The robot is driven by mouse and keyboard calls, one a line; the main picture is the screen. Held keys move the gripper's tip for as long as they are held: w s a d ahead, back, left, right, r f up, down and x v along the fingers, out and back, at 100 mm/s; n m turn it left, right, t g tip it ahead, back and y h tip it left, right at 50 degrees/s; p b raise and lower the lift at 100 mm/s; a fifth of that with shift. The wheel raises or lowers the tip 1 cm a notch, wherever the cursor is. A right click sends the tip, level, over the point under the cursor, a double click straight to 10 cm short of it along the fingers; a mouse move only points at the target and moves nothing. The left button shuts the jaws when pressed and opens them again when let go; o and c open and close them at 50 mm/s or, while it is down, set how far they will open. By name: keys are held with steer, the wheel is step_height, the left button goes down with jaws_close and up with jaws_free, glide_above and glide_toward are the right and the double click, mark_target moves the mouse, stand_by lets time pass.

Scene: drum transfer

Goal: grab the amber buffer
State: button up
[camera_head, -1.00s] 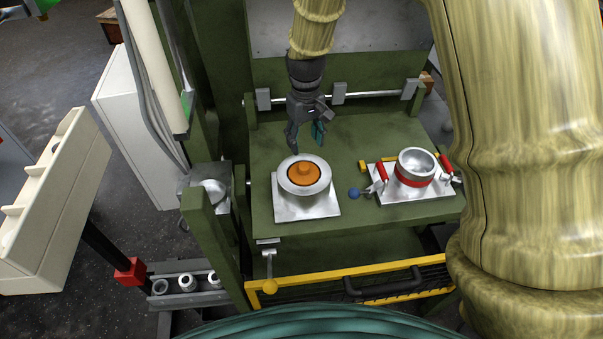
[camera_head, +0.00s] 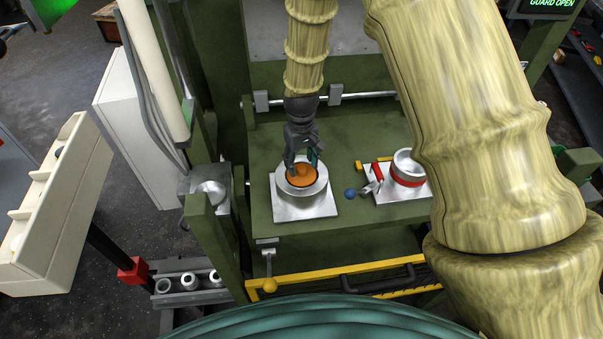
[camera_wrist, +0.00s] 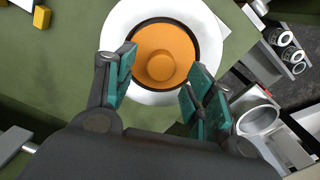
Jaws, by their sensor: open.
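The amber buffer (camera_head: 301,176) is an orange disc with a raised round knob, seated in a round metal holder (camera_head: 313,192) on a square metal plate. In the wrist view the amber buffer (camera_wrist: 163,57) lies inside a dark ring and a pale round rim. My gripper (camera_head: 302,163) is over it, pointing down, with its fingers open. In the wrist view my gripper (camera_wrist: 158,85) has its teal finger pads on either side of the knob, apart from it. How far the fingertips are above the buffer is hard to tell.
A metal cup with a red band (camera_head: 407,171) sits on a plate with red-handled clamps to the right. A blue ball knob (camera_head: 350,193) is between the plates. A green post (camera_head: 208,245) stands at left. A yellow rail (camera_head: 320,277) runs along the front.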

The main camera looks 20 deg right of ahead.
steer(key=shift+f+p, duration=0.35)
steer(key=shift+f, duration=0.85)
jaws_close()
